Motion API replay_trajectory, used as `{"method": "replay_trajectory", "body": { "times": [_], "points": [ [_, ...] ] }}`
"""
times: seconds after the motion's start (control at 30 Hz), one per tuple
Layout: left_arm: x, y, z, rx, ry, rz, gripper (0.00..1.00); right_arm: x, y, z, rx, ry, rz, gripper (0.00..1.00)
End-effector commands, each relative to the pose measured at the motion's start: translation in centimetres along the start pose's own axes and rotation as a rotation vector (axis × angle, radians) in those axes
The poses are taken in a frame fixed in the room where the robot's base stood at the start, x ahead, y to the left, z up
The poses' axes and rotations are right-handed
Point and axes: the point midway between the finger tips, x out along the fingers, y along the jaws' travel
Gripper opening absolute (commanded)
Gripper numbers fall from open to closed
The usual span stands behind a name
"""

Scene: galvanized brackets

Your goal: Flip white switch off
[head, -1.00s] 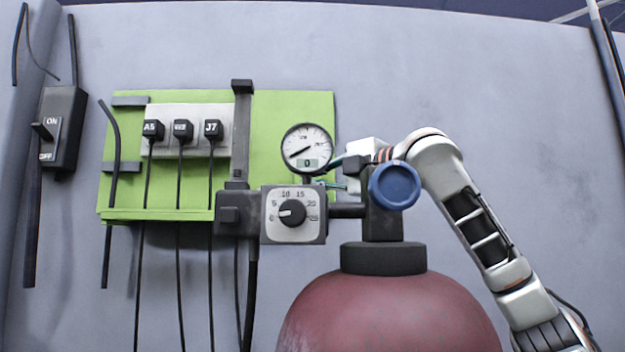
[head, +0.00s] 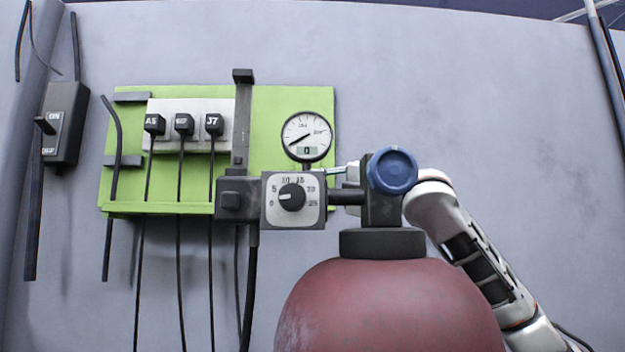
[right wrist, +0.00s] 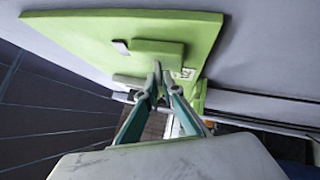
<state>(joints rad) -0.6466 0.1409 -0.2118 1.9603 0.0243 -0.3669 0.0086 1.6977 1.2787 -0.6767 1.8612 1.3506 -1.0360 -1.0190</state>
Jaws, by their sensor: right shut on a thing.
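In the head view my right gripper (head: 338,170) is mostly hidden behind the blue-knobbed valve; a bit of a teal finger shows left of it. In the right wrist view the right gripper's fingertips (right wrist: 158,74) are together at the lower edge of a raised green block (right wrist: 160,52) on the green board. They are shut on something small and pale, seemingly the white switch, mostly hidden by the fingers. Its position cannot be told. A small marked plate (right wrist: 187,73) lies just right of the fingertips. My left gripper is not in view.
A red tank (head: 390,305) with a blue knob (head: 393,171) and dial box (head: 293,200) stands before my right arm. A gauge (head: 307,136) and several plugged cables are on the green board (head: 275,105). A black ON/OFF switch box (head: 66,122) is at far left.

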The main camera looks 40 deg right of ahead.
Motion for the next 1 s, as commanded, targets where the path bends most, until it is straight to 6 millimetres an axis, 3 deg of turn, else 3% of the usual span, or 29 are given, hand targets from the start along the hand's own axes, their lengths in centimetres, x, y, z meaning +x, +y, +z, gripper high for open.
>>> {"method": "replay_trajectory", "body": {
  "times": [0.23,0.3,0.33,0.73,1.0],
  "points": [
    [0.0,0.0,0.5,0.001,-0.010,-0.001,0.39,0.0,-0.1,-0.1,-0.002,0.002,-0.003,0.00],
    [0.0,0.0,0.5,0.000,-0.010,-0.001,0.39,0.0,-0.2,-0.1,-0.001,0.002,-0.003,0.22],
    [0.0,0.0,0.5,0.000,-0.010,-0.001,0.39,0.0,-0.1,-0.1,-0.001,0.002,-0.003,0.24],
    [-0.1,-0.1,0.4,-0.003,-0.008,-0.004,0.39,-0.4,-0.1,0.0,-0.001,0.000,-0.001,0.24],
    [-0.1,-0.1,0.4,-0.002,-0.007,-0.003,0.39,-4.6,-0.1,0.1,-0.003,-0.003,-0.003,0.24]
  ]
}}
